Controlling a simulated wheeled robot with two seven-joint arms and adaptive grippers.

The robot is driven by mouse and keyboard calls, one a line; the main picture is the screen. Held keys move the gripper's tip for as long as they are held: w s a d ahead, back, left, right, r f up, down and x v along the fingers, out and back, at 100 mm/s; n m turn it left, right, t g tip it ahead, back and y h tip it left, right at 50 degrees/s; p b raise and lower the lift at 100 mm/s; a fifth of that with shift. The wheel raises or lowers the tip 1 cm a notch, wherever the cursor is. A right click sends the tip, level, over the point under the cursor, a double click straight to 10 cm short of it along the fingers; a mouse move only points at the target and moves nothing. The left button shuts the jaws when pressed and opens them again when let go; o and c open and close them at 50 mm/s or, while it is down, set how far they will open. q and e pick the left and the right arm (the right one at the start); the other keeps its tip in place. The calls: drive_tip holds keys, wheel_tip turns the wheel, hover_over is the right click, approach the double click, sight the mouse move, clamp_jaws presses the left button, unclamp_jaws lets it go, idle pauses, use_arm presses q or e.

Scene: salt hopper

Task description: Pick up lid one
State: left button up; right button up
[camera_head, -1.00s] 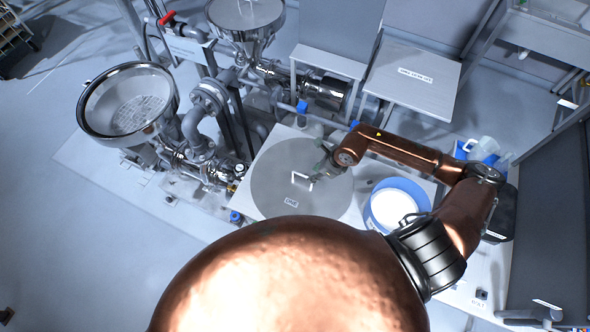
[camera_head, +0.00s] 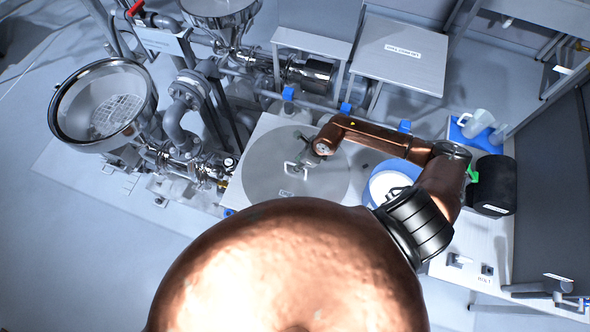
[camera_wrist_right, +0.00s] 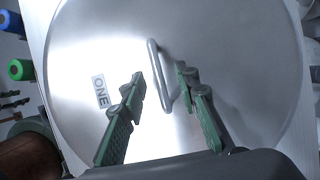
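Lid one (camera_head: 265,168) is a flat grey round lid lying on a pale surface near the middle of the head view. It fills most of the right wrist view (camera_wrist_right: 105,45), where its label reads ONE. A bar handle (camera_wrist_right: 160,75) stands up on it. My right gripper (camera_wrist_right: 160,80) is open, with one green-grey finger on each side of the handle and a gap to each. In the head view my right gripper (camera_head: 304,164) is small and over the lid by the handle. My left gripper is not in view.
A blue-rimmed bucket with white contents (camera_head: 385,183) stands right of the lid, partly hidden by my arm. A steel hopper (camera_head: 105,105) with piping stands at left. A white labelled table (camera_head: 400,55) is behind. A black container (camera_head: 494,183) is at right.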

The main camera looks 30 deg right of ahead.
drive_tip(key=shift+x, duration=1.1)
drive_tip(key=shift+a+f, duration=0.1)
drive_tip(key=shift+f, duration=0.15)
clamp_jaws()
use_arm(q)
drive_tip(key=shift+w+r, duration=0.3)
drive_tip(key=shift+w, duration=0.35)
use_arm(e)
drive_tip(key=shift+w+r, duration=0.1)
drive_tip(key=shift+r, duration=0.05)
